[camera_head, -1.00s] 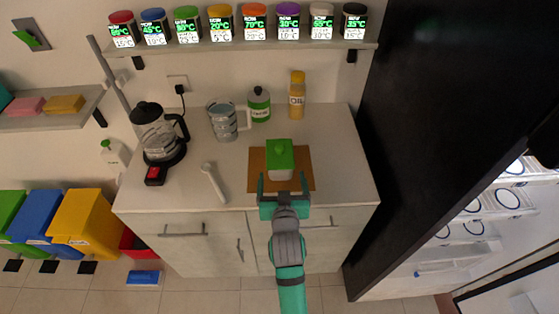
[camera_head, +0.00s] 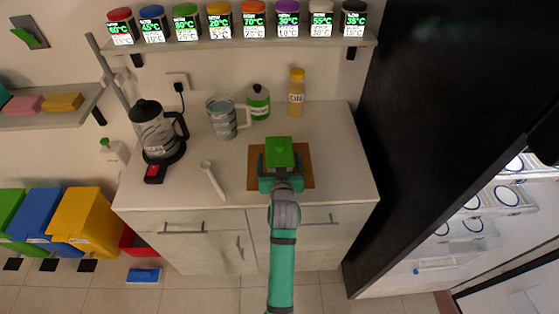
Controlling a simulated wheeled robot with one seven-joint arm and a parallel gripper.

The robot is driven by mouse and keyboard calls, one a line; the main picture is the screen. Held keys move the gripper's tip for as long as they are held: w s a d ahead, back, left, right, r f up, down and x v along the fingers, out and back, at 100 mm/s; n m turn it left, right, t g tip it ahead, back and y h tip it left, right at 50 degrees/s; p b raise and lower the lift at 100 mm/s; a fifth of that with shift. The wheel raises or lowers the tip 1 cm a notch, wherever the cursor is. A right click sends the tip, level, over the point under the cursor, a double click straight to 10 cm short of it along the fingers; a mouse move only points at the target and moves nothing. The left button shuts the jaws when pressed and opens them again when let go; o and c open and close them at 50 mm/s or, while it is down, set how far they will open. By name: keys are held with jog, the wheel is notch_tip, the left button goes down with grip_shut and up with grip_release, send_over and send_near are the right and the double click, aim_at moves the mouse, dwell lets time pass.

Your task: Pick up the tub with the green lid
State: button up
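The tub with the green lid (camera_head: 279,152) stands on a brown board (camera_head: 307,178) on the counter. Its square green lid faces up. My gripper (camera_head: 280,164) is at the tub, with one finger along its left side and one along its right side. My gripper's teal palm is close to the tub's near side and hides the lower front of the tub. I cannot tell whether the fingers touch the tub or leave a small gap.
Behind the tub stand a measuring jug (camera_head: 223,119), a green-labelled bottle (camera_head: 258,103) and an oil bottle (camera_head: 296,93). A coffee maker (camera_head: 157,133) and a white spoon (camera_head: 213,180) are left. A black panel (camera_head: 430,110) rises at right. Capped dispensers line the shelf (camera_head: 250,46) above.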

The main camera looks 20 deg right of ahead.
jog(key=c, duration=1.9)
jog(key=shift+r, duration=0.1)
